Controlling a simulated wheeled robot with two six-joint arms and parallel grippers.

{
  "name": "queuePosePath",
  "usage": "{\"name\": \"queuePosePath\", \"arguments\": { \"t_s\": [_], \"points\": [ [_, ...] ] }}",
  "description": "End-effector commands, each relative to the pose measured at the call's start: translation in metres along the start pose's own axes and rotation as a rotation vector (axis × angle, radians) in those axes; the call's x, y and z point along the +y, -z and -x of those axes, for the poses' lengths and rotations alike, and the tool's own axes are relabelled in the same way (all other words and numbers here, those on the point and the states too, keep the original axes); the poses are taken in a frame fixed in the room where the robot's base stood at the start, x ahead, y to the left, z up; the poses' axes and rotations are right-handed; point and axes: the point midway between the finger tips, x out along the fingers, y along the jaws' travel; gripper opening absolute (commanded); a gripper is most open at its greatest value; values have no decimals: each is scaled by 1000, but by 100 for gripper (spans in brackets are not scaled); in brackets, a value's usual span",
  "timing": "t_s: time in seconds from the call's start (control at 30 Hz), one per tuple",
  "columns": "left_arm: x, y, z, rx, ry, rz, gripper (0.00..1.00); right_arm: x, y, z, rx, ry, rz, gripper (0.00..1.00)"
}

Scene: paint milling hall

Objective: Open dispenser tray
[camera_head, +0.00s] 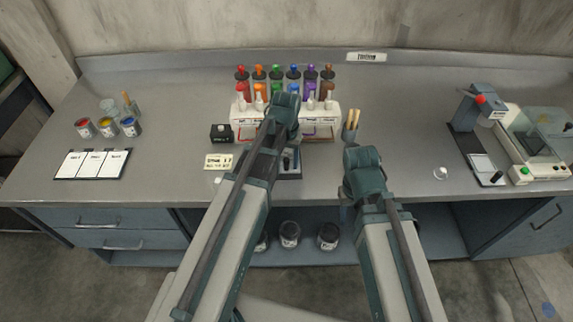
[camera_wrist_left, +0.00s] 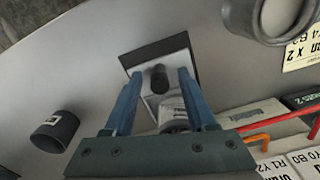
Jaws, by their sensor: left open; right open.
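The white dispenser (camera_head: 325,124) stands at the back middle of the bench with coloured bottles on top. A flat dark-edged plate with a black knob (camera_wrist_left: 158,78) lies in front of it; it shows partly in the head view (camera_head: 290,176). I cannot tell whether the plate is joined to the dispenser. My left gripper (camera_head: 288,158) points down over this plate, and its tips are partly hidden by my arm. In the left wrist view my open fingers (camera_wrist_left: 160,92) lie on either side of the knob. My right gripper (camera_head: 346,208) is by the front edge, largely hidden.
A brush cup (camera_head: 351,125) stands right of the dispenser. Paint cans (camera_head: 108,128) and a sheet board (camera_head: 92,164) are far left, a balance (camera_head: 535,145) far right. The right bench middle is mostly clear.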

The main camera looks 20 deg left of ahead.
Motion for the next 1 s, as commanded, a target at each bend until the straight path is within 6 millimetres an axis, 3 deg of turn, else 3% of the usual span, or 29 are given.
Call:
{"name": "queuePosePath", "arguments": {
  "t_s": [0.17,0.5,1.0],
  "points": [
    [0,0,1,0,0,0,57,0,0,1,0,0,0,50],
    [0,0,1,0,0,0,0,0,0,1,0,0,0,50],
    [0,0,1,0,0,0,0,0,0,1,0,0,0,50]
  ]
}}
